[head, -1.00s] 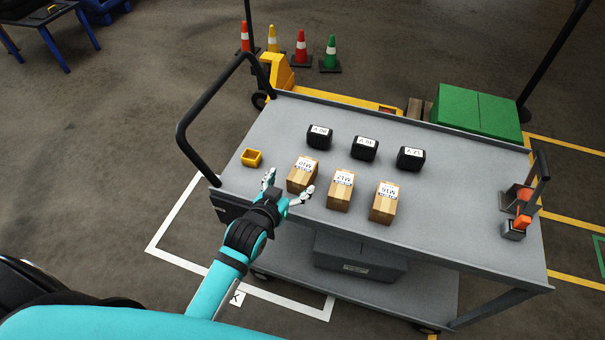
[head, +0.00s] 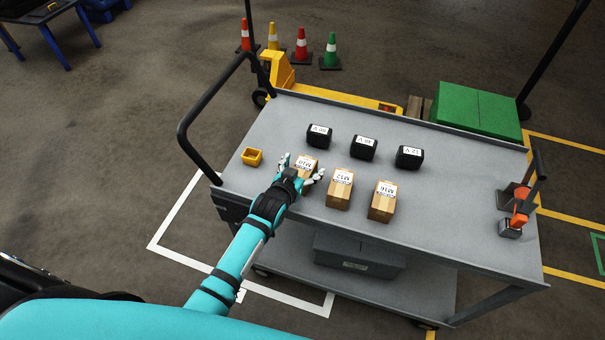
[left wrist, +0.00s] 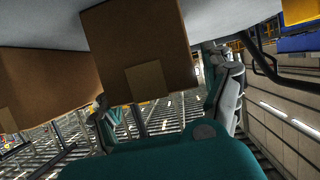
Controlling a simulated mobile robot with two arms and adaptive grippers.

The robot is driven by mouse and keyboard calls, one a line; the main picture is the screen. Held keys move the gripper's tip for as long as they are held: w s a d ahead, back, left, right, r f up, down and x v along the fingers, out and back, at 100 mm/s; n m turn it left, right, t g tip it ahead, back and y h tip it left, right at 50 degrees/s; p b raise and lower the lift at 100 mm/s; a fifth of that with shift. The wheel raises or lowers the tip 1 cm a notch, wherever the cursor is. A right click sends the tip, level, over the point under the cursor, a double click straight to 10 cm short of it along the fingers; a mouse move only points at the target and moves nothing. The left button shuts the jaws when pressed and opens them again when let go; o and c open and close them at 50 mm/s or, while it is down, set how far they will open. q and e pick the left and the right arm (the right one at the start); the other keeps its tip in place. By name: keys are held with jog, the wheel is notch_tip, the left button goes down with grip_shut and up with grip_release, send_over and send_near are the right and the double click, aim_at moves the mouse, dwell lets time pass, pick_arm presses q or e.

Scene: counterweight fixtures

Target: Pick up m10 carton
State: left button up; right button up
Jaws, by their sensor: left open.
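The M10 carton (head: 306,163) is a small brown box with a white label on top, standing on the grey cart's top, leftmost of three cartons. My left gripper (head: 302,172) is open, its two fingers spread on either side of the carton's near part. The hand hides the carton's near lower side in the head view. In the left wrist view the carton (left wrist: 135,45) fills the upper middle, between the open fingers (left wrist: 168,108). I cannot tell whether a finger touches it. My right gripper is not in view.
The M12 carton (head: 340,188) stands close to the right of the hand, and the M16 carton (head: 382,201) beyond it. Several black boxes (head: 362,148) stand behind.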

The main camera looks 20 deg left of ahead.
pick_arm(q)
jog(key=shift+c, duration=0.2)
jog(key=c, duration=1.6)
jog(key=shift+r, duration=0.1)
jog(key=shift+r, duration=0.1)
